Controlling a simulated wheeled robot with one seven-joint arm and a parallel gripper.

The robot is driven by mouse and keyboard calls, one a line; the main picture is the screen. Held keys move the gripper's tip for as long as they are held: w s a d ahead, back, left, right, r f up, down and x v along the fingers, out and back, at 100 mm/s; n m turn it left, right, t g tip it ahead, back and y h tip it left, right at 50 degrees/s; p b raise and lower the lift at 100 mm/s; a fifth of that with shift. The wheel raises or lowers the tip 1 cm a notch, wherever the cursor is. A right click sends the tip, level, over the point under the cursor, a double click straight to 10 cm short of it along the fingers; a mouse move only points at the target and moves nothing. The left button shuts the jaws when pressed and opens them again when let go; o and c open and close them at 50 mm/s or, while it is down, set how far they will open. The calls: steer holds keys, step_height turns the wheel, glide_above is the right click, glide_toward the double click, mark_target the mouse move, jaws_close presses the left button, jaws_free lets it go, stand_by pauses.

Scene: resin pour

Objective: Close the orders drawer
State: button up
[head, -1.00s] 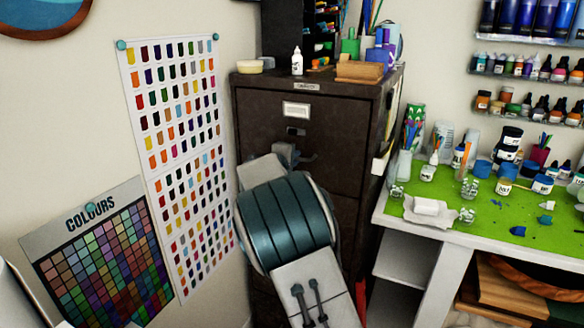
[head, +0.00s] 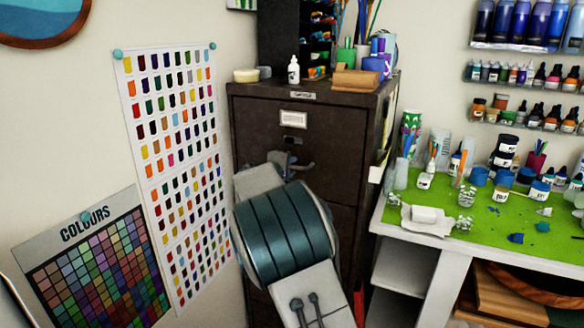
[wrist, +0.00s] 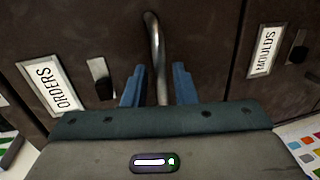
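The dark brown filing cabinet (head: 300,103) stands in the middle of the head view. Its top drawer (head: 255,125) has a pale label (head: 293,119) and looks about flush with the cabinet; a small gap cannot be ruled out. In the wrist view the label reads ORDERS (wrist: 50,88), with a dark latch (wrist: 101,78) beside it. My gripper (wrist: 158,82) is at this drawer's metal handle (wrist: 153,40). Its two blue fingers are apart, one on each side of the handle bar, with gaps showing. My arm hides the lower drawers in the head view.
Another drawer label (wrist: 264,50) sits right of the handle in the wrist view. Bottles, a wooden block (head: 356,80) and brushes stand on the cabinet. A green-topped worktable (head: 470,238) with jars is close on the right. Colour charts (head: 180,150) hang on the left wall.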

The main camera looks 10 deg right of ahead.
steer(key=b+v, duration=0.1)
steer(key=v, duration=1.1)
steer(key=shift+s+b, duration=0.2)
steer(key=shift+b, duration=0.2)
steer(key=shift+a, duration=0.1)
steer(key=s+d+f+m+g+y+p, duration=0.1)
steer(key=s+d+f+m+g+p, duration=0.15)
steer(key=s+d, duration=0.45)
steer(key=s+d+f+m+g+p, duration=0.1)
steer(key=s+d+m+g, duration=0.25)
steer(key=s+d, duration=0.35)
steer(key=s+a+f+m+g+y+p, duration=0.1)
steer(key=s+m+g+y+p, duration=0.1)
steer(key=s, duration=0.9)
steer(key=s+a+f+m+g+y+p, duration=0.1)
steer(key=s+m+y, duration=0.3)
steer(key=s, duration=0.8)
steer(key=shift+f+g+y+p, duration=0.5)
steer(key=shift+f+g+p, duration=0.15)
steer(key=shift+g+p, duration=0.15)
steer(key=shift+w, duration=0.1)
